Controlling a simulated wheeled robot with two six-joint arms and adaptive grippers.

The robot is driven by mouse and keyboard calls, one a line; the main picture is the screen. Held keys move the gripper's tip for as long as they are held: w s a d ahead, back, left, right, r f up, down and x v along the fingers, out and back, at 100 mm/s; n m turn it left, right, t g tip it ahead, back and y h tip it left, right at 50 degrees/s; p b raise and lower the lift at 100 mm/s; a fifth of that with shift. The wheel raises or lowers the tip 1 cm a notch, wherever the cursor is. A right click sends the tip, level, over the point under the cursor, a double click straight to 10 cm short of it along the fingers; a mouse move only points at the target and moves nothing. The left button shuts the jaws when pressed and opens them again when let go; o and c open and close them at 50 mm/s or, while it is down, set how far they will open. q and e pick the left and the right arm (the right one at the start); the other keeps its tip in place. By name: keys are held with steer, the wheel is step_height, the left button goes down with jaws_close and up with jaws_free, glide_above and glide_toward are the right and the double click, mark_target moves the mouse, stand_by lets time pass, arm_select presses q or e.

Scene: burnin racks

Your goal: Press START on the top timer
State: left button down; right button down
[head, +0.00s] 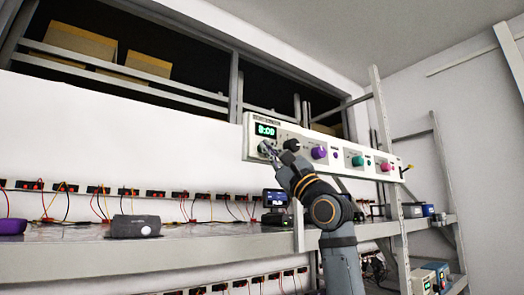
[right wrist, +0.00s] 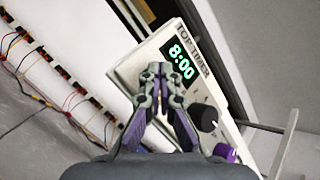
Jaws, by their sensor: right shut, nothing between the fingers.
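The top timer (head: 336,152) is a long white panel fixed high on the rack. Its green display (head: 265,130) reads 8:00, and it also shows in the right wrist view (right wrist: 180,62) beside a "TOP TIMER" label. My right gripper (head: 265,150) is shut and empty, with its fingertips (right wrist: 158,72) in front of the panel just below the display. I cannot tell whether the tips touch the panel. I cannot make out the START button clearly; the fingers cover that area. My left gripper is not in view.
A black knob (right wrist: 203,117) sits close beside the fingers. Purple (head: 319,152), green (head: 357,160) and pink (head: 385,167) knobs follow along the panel. Below, a grey shelf (head: 190,247) holds a dark device (head: 135,226) and wired sockets behind. Cardboard boxes (head: 78,42) stand above.

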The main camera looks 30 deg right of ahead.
steer(key=shift+s, duration=0.55)
steer(key=shift+s+d+b, duration=0.15)
steer(key=shift+s+b, duration=0.7)
steer(key=shift+s, duration=0.4)
steer(key=shift+s+d+b, duration=0.1)
steer(key=shift+s+b, duration=0.75)
steer(key=shift+s, duration=0.35)
